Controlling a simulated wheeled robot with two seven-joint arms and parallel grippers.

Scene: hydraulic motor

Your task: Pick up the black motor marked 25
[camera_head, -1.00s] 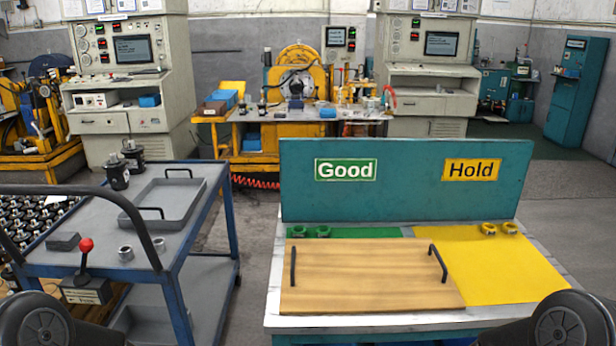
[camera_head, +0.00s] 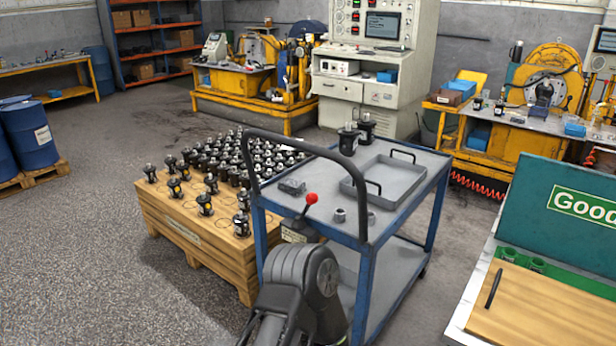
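Several black motors (camera_head: 205,204) stand upright on a wooden pallet crate (camera_head: 190,240) left of the cart. The front ones stand apart, and some carry small yellow marks. A dense group (camera_head: 262,155) stands behind them. Two more black motors (camera_head: 348,138) stand at the far end of the blue cart's top. The number 25 is too small to read on any motor. Part of my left arm shows at the bottom centre, in front of the cart and crate. Neither gripper's fingers are in view.
The blue cart (camera_head: 437,172) has a grey tray (camera_head: 385,182), a red-knobbed lever (camera_head: 311,198) and small metal rings. At right is a table with a wooden board (camera_head: 545,308) and a teal Good panel (camera_head: 540,200). Blue barrels (camera_head: 28,135) stand at left. The floor at lower left is clear.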

